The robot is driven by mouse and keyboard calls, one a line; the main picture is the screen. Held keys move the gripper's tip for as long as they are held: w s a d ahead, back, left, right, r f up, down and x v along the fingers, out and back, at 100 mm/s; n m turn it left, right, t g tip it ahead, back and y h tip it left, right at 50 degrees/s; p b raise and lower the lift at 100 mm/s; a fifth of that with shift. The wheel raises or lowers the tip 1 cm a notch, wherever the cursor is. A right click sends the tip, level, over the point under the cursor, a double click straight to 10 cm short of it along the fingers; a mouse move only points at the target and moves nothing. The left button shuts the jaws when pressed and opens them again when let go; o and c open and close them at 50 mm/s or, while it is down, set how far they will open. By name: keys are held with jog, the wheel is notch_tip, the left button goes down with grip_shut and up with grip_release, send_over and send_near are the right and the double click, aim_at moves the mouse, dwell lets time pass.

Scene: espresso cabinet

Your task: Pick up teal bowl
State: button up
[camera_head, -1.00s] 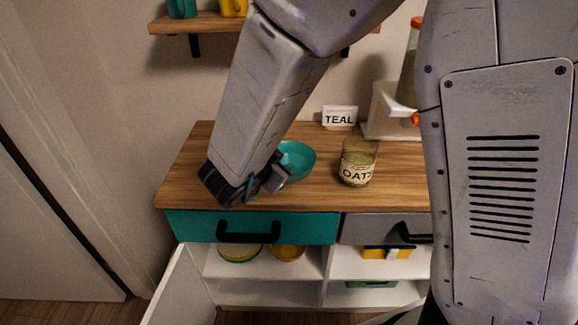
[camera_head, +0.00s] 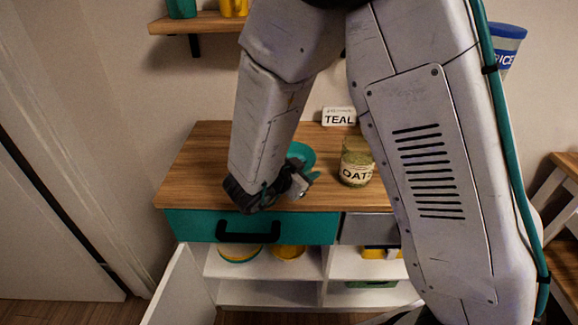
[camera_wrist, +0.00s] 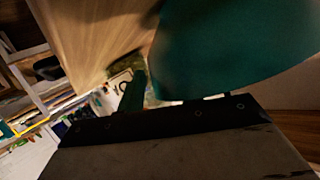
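The teal bowl (camera_head: 304,153) is on the wooden counter top in the head view, partly hidden behind my forearm. My gripper (camera_head: 299,184) is low over the counter, just in front of the bowl in the picture. In the wrist view the bowl (camera_wrist: 235,45) is very close and fills the upper right. One teal finger (camera_wrist: 132,93) shows left of the bowl. The other finger is not clear, so I cannot tell whether the gripper is open or touches the bowl.
A jar labelled OAT (camera_head: 356,163) stands right of the bowl. Below are a teal drawer (camera_head: 190,226) and open shelves with bowls (camera_head: 288,251). An open door (camera_head: 180,290) stands at lower left. The counter's left end is clear.

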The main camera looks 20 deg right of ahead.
grip_shut()
